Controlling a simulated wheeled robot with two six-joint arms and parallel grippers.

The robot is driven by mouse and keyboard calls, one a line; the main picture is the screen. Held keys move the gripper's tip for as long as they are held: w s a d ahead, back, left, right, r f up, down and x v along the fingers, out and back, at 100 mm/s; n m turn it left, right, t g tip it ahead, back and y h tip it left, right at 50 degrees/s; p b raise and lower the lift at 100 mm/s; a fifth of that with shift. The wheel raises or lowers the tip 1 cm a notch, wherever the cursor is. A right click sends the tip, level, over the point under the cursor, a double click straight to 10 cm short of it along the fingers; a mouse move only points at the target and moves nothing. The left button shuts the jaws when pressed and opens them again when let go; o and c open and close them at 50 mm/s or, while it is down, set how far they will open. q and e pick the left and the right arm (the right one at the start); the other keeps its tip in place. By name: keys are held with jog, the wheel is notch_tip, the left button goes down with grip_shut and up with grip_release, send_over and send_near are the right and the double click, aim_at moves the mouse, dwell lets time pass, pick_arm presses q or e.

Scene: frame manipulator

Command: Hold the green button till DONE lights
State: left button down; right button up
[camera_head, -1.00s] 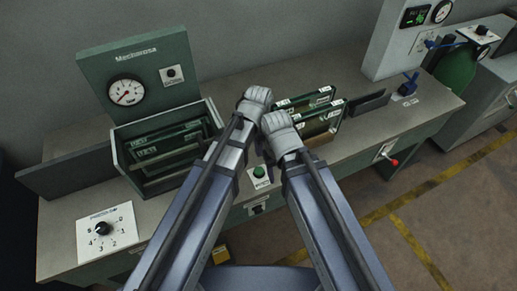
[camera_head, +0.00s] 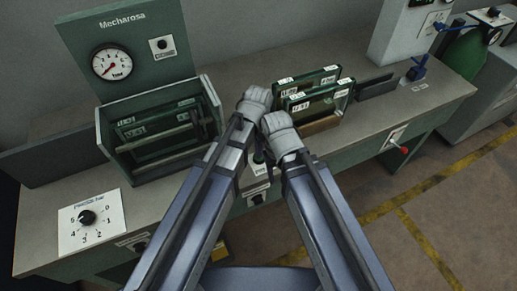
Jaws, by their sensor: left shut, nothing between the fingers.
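The green button (camera_head: 258,157) is on the front part of the bench, seen in the gap between my two forearms and partly hidden by them. My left gripper (camera_head: 254,101) is shut and empty, above the bench and beyond the button in the picture. My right gripper (camera_head: 278,125) is close beside it, to the right; its finger opening cannot be made out. Neither gripper appears to touch the button. I cannot make out a DONE light.
A green box with frames (camera_head: 160,140) and a gauge (camera_head: 112,62) stand at left. A dial plate (camera_head: 91,219) lies at front left. More green frames (camera_head: 318,97) stand just beyond my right gripper. A red-knobbed lever (camera_head: 401,149) sticks out at right.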

pick_arm(q)
jog(key=shift+f+b, duration=0.7)
jog(key=shift+b, duration=0.05)
jog(key=shift+s+f+b, duration=0.1)
jog(key=shift+f+b, duration=0.2)
jog(key=shift+b, duration=0.1)
jog(key=shift+s, duration=0.2)
jog(key=shift+w+f, duration=0.1)
jog(key=shift+f, duration=0.05)
dwell(2.8)
